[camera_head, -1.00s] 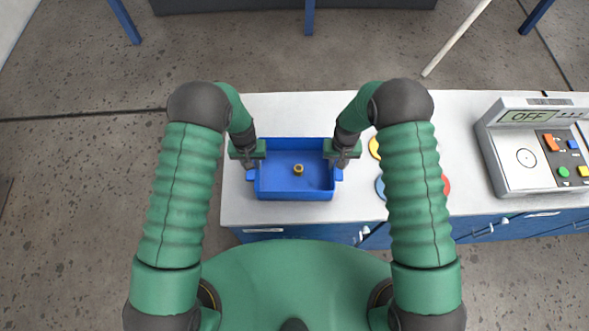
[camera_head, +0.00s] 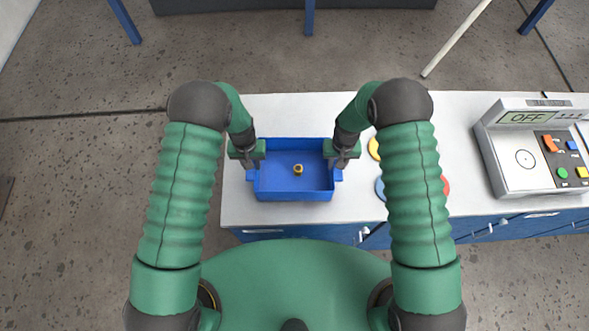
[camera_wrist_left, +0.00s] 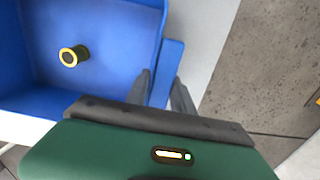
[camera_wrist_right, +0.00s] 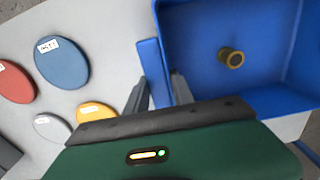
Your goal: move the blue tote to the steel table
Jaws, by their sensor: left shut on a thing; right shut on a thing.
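The blue tote (camera_head: 275,180) is an open box on or just over the white-topped bench; I cannot tell if it touches. A small brass fitting (camera_head: 298,170) lies on its floor, and also shows in the left wrist view (camera_wrist_left: 73,56) and right wrist view (camera_wrist_right: 232,58). My left gripper (camera_head: 251,165) is shut on the tote's left handle, seen in the left wrist view (camera_wrist_left: 171,62). My right gripper (camera_head: 340,164) is shut on the right handle, seen in the right wrist view (camera_wrist_right: 152,66). The fingertips are partly hidden. I cannot identify the steel table.
The white bench top (camera_head: 290,108) has blue cabinets below. Coloured discs lie right of the tote, including a blue disc (camera_wrist_right: 62,63) and a red disc (camera_wrist_right: 15,83). A grey console (camera_head: 525,150) reading OFF stands at far right. Blue legs (camera_head: 309,17) show at the back.

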